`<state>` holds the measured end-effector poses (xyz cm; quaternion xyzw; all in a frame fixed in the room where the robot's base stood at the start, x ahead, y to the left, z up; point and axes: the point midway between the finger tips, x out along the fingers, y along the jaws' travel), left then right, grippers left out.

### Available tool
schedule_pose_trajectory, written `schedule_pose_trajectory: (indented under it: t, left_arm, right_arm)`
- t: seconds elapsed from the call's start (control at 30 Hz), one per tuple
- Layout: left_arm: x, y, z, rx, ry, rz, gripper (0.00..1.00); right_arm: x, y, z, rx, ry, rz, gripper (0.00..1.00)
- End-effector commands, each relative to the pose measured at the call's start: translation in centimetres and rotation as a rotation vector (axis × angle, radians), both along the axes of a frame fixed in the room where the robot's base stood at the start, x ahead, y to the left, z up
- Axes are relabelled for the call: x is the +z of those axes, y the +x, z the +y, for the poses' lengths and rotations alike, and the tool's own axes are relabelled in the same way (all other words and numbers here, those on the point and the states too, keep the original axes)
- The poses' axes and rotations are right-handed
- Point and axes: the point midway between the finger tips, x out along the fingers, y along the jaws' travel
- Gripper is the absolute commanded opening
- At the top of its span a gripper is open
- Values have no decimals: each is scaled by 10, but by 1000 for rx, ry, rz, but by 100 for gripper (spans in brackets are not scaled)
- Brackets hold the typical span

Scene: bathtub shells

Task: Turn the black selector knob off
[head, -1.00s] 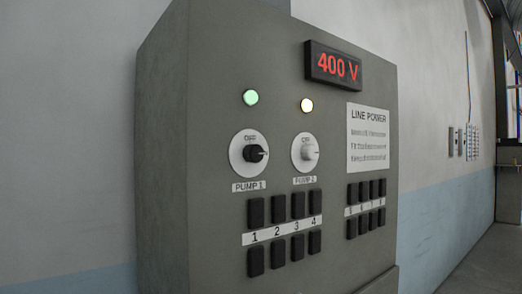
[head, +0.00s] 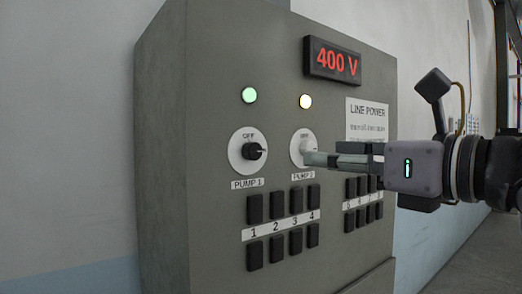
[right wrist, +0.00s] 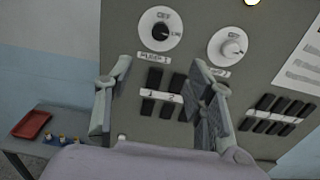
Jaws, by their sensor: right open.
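The black selector knob (head: 254,151) sits on a white dial marked OFF, above the PUMP 1 label, on the grey panel (head: 190,220). Its pointer is turned to the right, away from the OFF mark at the top. It also shows in the right wrist view (right wrist: 160,31). A white knob (right wrist: 231,48) sits on the PUMP 2 dial beside it, partly hidden by my gripper in the head view. My right gripper (head: 308,158) is in front of the panel near the PUMP 2 dial, open and empty. In the wrist view the black knob lies beyond its fingers. My left gripper is out of view.
A display (head: 333,60) reads 400 V. Several black switches (head: 276,204) sit below. A red tray (right wrist: 32,125) lies on a side table at left in the wrist view.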

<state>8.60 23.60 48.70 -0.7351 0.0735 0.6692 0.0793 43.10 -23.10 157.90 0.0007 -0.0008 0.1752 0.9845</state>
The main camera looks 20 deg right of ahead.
Motion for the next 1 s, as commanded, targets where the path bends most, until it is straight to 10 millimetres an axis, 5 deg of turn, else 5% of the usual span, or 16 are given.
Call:
schedule_pose_trajectory:
  t: [0.17,0.7,1.0]
  left_arm:
    - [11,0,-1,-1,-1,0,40]
    - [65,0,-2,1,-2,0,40]
    - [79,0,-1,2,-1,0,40]
  right_arm:
    - [3,20,6,-5,0,3,49]
    - [5,128,46,-3,0,5,49]
    - [2,159,57,-3,0,1,49]
